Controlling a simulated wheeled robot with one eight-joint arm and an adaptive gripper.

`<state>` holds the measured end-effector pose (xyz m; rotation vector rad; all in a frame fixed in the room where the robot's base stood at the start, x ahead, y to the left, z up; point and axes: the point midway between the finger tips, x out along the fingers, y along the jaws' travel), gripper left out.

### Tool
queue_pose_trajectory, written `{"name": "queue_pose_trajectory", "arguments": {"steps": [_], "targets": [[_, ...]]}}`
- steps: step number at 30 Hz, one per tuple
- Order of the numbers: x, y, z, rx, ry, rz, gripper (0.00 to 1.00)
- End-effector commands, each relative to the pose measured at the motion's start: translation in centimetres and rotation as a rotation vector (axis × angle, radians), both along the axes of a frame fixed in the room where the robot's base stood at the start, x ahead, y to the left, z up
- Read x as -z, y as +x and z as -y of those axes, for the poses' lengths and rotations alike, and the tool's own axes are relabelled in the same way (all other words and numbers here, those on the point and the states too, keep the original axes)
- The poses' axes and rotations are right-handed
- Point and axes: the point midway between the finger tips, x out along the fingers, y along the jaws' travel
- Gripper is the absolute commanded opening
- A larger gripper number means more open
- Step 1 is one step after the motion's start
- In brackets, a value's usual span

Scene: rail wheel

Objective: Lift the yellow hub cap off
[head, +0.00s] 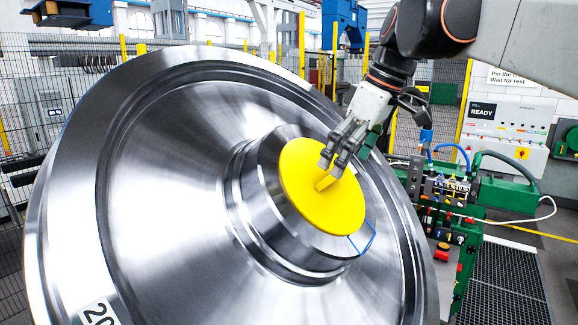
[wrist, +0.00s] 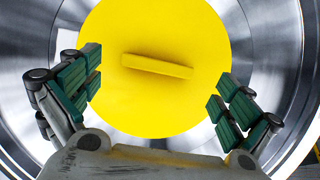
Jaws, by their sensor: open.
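The yellow hub cap (head: 309,198) is a round disc seated on the hub at the middle of the large steel wheel (head: 170,190). A raised yellow bar handle (wrist: 157,65) crosses the cap's face, and it also shows in the head view (head: 326,182). My gripper (head: 332,170) is in front of the cap, with its fingertips close to the handle. In the wrist view my gripper (wrist: 158,100) is open, with green-padded fingers spread wide to the left and right below the handle. Nothing is between the fingers. I cannot tell whether a fingertip touches the cap.
A green machine (head: 505,193) with hoses and controls stands right of the wheel. A white panel reading READY (head: 500,125) is behind it. Wire mesh fencing (head: 25,90) and yellow posts stand behind.

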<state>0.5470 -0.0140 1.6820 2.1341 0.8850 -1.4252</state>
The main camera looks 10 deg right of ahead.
Motion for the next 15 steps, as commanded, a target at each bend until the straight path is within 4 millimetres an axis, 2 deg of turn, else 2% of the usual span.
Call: {"name": "queue_pose_trajectory", "arguments": {"steps": [6,15], "targets": [[2.0,0.7,-0.6,-0.001,0.000,0.000,0.98],[2.5,0.9,-0.7,0.000,0.000,0.000,0.98]]}}
